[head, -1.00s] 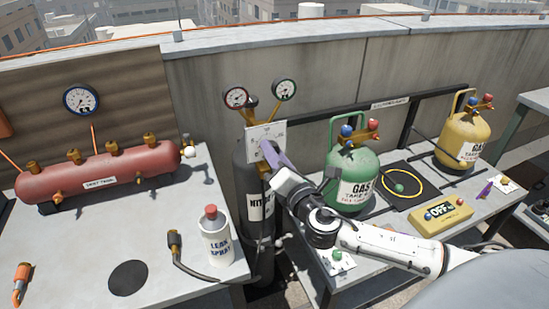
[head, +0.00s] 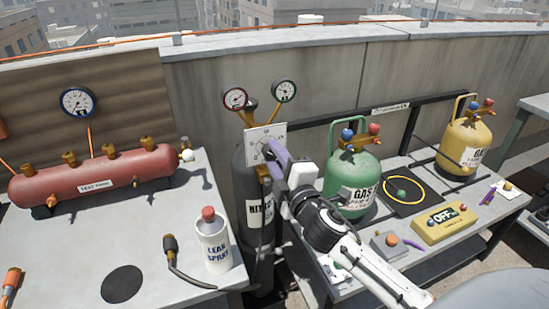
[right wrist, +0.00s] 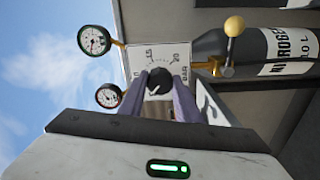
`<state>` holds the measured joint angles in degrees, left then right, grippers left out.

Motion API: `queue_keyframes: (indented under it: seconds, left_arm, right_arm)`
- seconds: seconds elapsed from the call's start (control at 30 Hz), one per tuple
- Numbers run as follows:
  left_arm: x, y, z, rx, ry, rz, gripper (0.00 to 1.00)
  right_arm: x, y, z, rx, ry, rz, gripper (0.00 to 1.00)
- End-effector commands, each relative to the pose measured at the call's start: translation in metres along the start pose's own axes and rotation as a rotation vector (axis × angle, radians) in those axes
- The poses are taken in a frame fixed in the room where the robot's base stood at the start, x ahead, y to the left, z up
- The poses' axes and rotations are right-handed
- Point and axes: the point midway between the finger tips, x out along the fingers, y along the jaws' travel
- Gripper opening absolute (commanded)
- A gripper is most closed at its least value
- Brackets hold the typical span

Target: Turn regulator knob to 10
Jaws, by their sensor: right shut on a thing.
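The regulator's white dial plate (head: 257,133) is mounted on the dark nitrogen cylinder (head: 240,172), below two round gauges. In the right wrist view the plate (right wrist: 143,58) appears sideways, with 15, 20 and BAR printed around a dark round knob (right wrist: 159,82). My right gripper (right wrist: 159,88) has its purple fingers on both sides of the knob and is shut on it. In the head view the right gripper (head: 268,149) covers the knob. I cannot read the knob's pointer setting. My left gripper is not in view.
The red-rimmed gauge (head: 235,98) and green-rimmed gauge (head: 284,91) stand above the plate. A yellow-handled valve (right wrist: 233,27) is near the knob. A leak spray bottle (head: 212,241) and red tank (head: 95,174) stand left; a green gas cylinder (head: 352,178) is close right.

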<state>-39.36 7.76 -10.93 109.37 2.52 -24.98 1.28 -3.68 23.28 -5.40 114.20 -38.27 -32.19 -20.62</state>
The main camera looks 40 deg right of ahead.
Motion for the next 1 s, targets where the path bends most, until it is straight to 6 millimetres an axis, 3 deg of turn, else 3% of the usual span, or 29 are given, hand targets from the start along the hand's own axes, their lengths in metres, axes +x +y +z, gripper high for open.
queue_keyframes:
  seconds: [0.6,1.0]
  left_arm:
    - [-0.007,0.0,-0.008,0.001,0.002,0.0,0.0]
    - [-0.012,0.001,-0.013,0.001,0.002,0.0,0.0]
  right_arm:
    - [0.0,0.0,0.0,0.573,-0.004,-0.002,0.08]
    - [0.0,-0.001,0.0,0.796,-0.002,-0.002,0.08]
